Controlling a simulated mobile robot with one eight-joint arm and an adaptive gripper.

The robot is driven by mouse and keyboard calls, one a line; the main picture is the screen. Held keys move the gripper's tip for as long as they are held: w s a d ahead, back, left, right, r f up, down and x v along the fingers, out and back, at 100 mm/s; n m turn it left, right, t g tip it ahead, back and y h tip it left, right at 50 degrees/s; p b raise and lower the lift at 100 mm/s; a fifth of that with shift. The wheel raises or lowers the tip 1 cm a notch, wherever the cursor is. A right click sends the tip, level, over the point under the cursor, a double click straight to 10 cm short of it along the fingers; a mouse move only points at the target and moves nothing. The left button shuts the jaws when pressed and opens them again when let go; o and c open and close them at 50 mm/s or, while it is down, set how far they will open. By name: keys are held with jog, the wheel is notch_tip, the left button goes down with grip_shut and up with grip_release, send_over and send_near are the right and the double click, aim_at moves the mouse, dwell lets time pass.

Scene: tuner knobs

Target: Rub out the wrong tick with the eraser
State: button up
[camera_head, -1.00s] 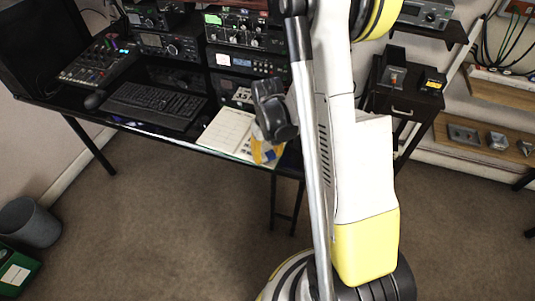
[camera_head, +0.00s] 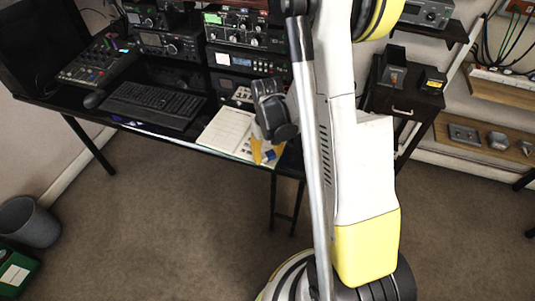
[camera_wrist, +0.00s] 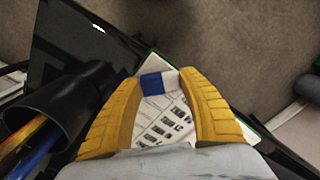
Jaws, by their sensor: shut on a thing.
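My gripper (camera_wrist: 159,82) has yellow fingers shut on a small blue and white eraser (camera_wrist: 153,83). In the head view my gripper (camera_head: 266,152) is at the desk's front edge, over the right part of an open logbook (camera_head: 227,130). In the wrist view the logbook page (camera_wrist: 165,124) shows between and beneath the fingers, with rows of small dark printed boxes. The eraser is over or on the page; I cannot tell whether it touches. I cannot make out the wrong tick; fingers and eraser hide part of the page.
A black cup with pens (camera_wrist: 48,118) stands close beside the left finger in the wrist view. A keyboard (camera_head: 153,105) lies left of the logbook, with radio sets (camera_head: 245,35) behind. A small drawer cabinet (camera_head: 405,100) stands right of my arm.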

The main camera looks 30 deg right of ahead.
jog(key=shift+f+b, duration=0.35)
jog(key=shift+f, duration=0.05)
dwell(0.4)
